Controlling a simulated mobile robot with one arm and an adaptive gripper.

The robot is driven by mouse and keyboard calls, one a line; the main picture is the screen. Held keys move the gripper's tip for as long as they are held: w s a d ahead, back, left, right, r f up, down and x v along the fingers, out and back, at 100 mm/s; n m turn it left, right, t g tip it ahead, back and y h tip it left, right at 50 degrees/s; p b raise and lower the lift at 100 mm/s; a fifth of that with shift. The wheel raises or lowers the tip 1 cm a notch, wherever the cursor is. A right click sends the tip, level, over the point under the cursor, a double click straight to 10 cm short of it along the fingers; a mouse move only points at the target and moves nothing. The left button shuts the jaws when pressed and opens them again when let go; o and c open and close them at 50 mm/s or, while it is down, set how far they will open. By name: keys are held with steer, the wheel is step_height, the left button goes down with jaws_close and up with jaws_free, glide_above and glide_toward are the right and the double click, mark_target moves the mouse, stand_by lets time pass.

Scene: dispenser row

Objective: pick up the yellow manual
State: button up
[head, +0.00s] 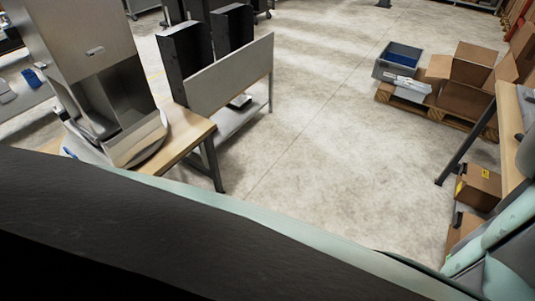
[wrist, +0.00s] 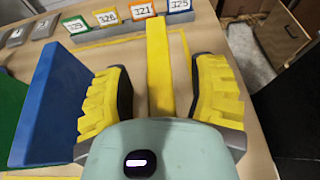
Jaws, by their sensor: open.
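The yellow manual (wrist: 159,60) shows in the wrist view as a narrow upright yellow strip above a wooden tabletop (wrist: 215,30). My gripper (wrist: 158,75) is open, with one yellow ribbed finger on each side of the manual. Gaps show between the manual and both fingers. The manual's near end is hidden by the pale green body of my gripper. I cannot make out the manual or my gripper in the head view.
A blue upright slab (wrist: 48,105) stands close left of my left finger, with a green one (wrist: 12,105) beyond. In the head view, open floor (head: 330,130) lies between a metal dispenser (head: 75,40) and cardboard boxes (head: 470,75).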

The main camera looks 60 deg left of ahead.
steer(key=shift+o, duration=0.4)
jaws_close()
